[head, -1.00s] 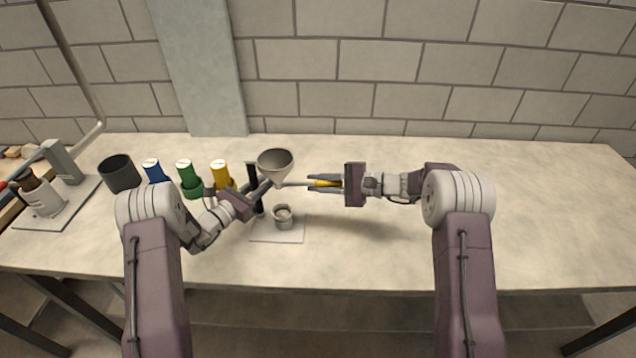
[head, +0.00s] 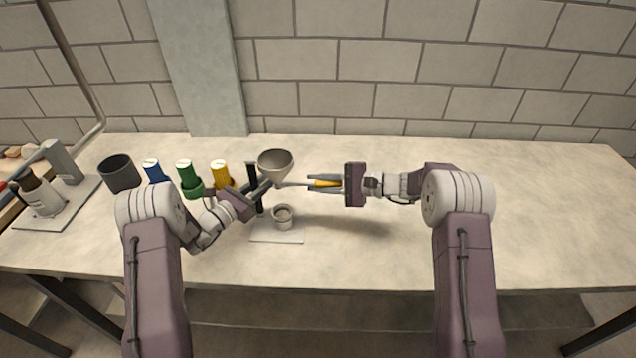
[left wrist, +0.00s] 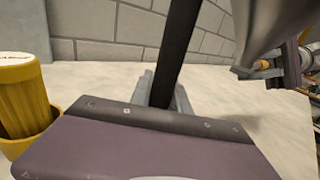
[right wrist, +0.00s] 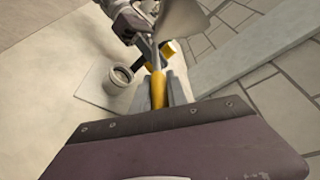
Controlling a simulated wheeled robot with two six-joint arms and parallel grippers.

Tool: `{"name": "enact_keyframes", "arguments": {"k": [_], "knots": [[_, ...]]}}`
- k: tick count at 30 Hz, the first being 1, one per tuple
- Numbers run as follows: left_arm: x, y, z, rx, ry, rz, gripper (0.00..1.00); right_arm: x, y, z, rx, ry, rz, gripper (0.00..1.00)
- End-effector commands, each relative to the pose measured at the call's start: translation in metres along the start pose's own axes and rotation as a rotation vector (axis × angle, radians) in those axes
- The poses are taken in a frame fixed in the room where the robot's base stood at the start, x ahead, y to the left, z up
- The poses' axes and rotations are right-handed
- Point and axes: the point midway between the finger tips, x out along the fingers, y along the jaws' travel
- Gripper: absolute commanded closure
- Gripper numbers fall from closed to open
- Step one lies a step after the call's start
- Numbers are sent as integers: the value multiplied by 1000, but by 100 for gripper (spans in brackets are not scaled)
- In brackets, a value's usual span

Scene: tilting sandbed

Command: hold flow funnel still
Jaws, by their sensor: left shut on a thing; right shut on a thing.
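My right gripper (head: 312,183) is shut on a yellow-handled tool (head: 326,183).
A yellow (head: 221,172), a green (head: 187,176) and a blue container (head: 153,169) stand left of the stand, beside a dark cup (head: 119,173). The right part of the table (head: 550,220) is clear.

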Motion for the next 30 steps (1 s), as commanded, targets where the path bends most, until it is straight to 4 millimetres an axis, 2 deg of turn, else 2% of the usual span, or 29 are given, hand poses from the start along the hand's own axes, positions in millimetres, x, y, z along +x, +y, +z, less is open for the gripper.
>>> {"name": "enact_keyframes", "arguments": {"k": [11,23,30], "knots": [[0,1,0,0,-1,3,100,1,0,-2,-3,-15,7,100],[0,0,0,0,-1,1,100,10,-12,-14,-45,-174,95,100],[0,0,0,0,0,-1,100,12,-12,-14,-55,-221,133,100]]}}
